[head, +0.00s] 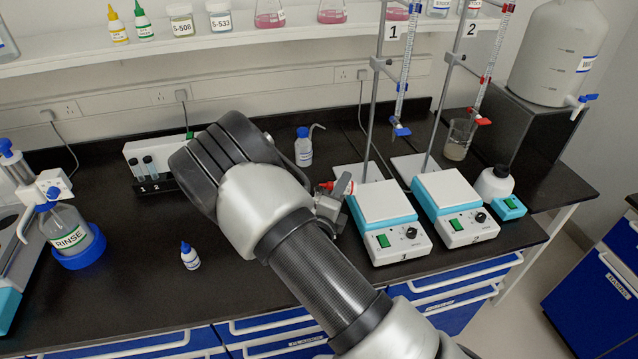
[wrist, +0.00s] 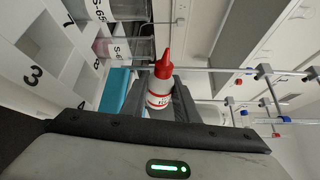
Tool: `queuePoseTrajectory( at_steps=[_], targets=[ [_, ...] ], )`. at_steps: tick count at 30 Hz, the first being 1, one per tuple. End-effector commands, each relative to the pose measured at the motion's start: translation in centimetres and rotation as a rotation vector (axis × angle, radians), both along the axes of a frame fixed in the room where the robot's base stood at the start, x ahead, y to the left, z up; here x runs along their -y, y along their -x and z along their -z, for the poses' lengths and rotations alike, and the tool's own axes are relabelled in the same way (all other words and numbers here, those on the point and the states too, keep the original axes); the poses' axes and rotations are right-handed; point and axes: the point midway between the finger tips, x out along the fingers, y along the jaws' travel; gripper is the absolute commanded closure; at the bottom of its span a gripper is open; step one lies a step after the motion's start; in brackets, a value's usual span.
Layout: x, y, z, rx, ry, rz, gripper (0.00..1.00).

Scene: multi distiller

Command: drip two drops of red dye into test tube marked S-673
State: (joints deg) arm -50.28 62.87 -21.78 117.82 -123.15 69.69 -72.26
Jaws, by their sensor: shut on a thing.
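My gripper (head: 334,203) is shut on a small white dropper bottle with a red cap and nozzle (head: 342,185), right of the rack. The bottle is tilted onto its side, its red tip pointing left. The bottle also shows in the wrist view (wrist: 160,88), with its label only partly readable. A white rack (head: 140,150) stands behind my arm, with capped tubes at numbers 1 and 2; my arm hides the rest. The wrist view shows the numbered rack (wrist: 45,40) and two vessels with partly readable labels, "S-65" (wrist: 128,10) and "S-6" (wrist: 112,48), the latter pinkish. I cannot read S-673.
Two hotplates (head: 385,215) (head: 455,205) with burette stands are at right. A blue-nozzled wash bottle (head: 304,150) stands behind my gripper. A small blue-tipped dropper bottle (head: 190,258) and a RINSE bottle (head: 70,232) are at left.

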Motion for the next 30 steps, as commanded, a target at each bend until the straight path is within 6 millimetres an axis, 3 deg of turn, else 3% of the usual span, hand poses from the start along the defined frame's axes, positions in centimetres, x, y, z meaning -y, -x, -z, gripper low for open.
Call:
queuePoseTrajectory(
  at_steps=[5,19,30],
  targets=[
    [0.0,0.0,-0.4,0.001,0.003,-0.001,0.85],
    [0.0,0.0,-5.0,0.002,0.004,-0.001,0.85],
    [0.0,0.0,-5.1,0.001,0.002,0.001,0.85]
  ],
)
